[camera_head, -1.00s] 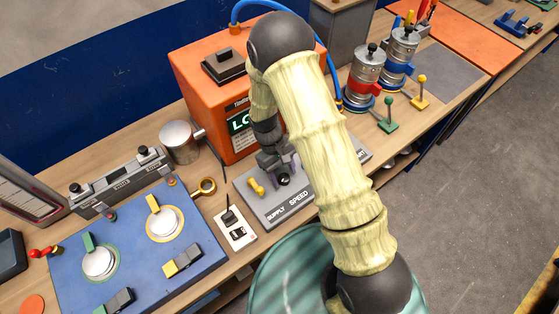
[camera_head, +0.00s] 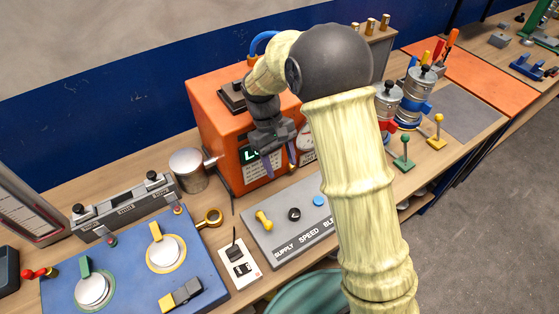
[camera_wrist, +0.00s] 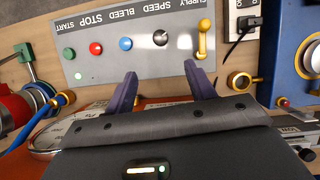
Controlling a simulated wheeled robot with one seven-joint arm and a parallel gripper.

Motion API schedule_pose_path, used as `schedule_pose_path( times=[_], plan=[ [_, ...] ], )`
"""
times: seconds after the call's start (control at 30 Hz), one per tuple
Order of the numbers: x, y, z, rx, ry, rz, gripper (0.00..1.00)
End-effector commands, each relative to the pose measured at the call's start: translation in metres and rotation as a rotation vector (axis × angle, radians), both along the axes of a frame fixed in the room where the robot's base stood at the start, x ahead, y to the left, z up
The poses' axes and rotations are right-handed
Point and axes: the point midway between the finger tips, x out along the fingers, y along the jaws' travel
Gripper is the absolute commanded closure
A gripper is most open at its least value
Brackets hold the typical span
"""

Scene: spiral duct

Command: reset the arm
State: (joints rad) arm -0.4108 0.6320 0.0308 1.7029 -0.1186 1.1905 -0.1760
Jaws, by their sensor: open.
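My arm, in pale ribbed covers with dark joints, rises across the right middle of the head view. My gripper (camera_head: 279,170) hangs in front of the orange machine (camera_head: 222,122), above the back of the grey control panel (camera_head: 270,238). Its purple fingers are apart with nothing between them. In the wrist view the gripper (camera_wrist: 160,84) points toward the panel (camera_wrist: 130,62), apart from its controls. The panel has a yellow supply lever (camera_wrist: 203,38), a black speed knob (camera_wrist: 160,38), a blue bleed button (camera_wrist: 126,44), a red stop button (camera_wrist: 96,48) and a green start button (camera_wrist: 69,53).
A blue board (camera_head: 205,262) with two round dials lies at the left. A metal cup (camera_head: 188,172) stands beside the orange machine. Metal cylinders (camera_head: 416,92) and green (camera_head: 403,163) and yellow (camera_head: 437,140) levers are at the right. Grey floor is clear at the lower right.

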Motion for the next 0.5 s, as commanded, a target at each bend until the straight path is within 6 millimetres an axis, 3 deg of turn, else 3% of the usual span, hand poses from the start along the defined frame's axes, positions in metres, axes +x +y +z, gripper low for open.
schedule_pose_path(
  times=[0.5],
  plan=[
    [0.0019,0.0018,0.0070,-0.001,0.001,0.000,0.45]
  ],
)
